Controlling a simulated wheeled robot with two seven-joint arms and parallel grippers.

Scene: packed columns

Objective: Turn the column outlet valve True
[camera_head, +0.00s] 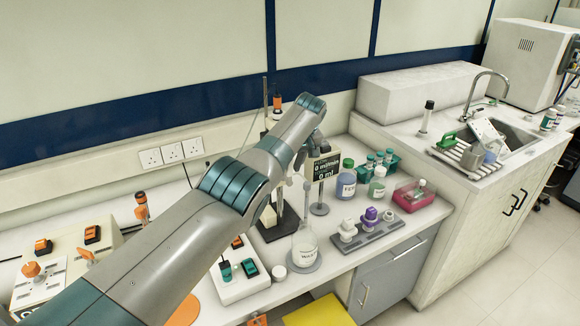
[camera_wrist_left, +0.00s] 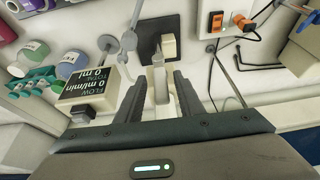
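My left arm reaches across the bench in the head view, and its gripper (camera_head: 310,138) points down beside the column stand. In the left wrist view the dark fingers of this gripper (camera_wrist_left: 159,80) are apart. A pale, narrow upright part (camera_wrist_left: 158,62), seemingly the lower end of the column with its valve, lies between them. I cannot tell whether either finger touches it. The valve handle's position is not clear. The stand's black base (camera_head: 284,225) is partly behind my arm; it also shows in the wrist view (camera_wrist_left: 145,25). My right gripper is not in view.
A flow display (camera_head: 322,168) reading 0 ml/min and 0 ml stands close right of the gripper. A labelled flask (camera_head: 304,246) stands in front of the stand. Bottles (camera_head: 346,182), a red tray (camera_head: 414,196) and a grey rack (camera_head: 372,234) are to the right.

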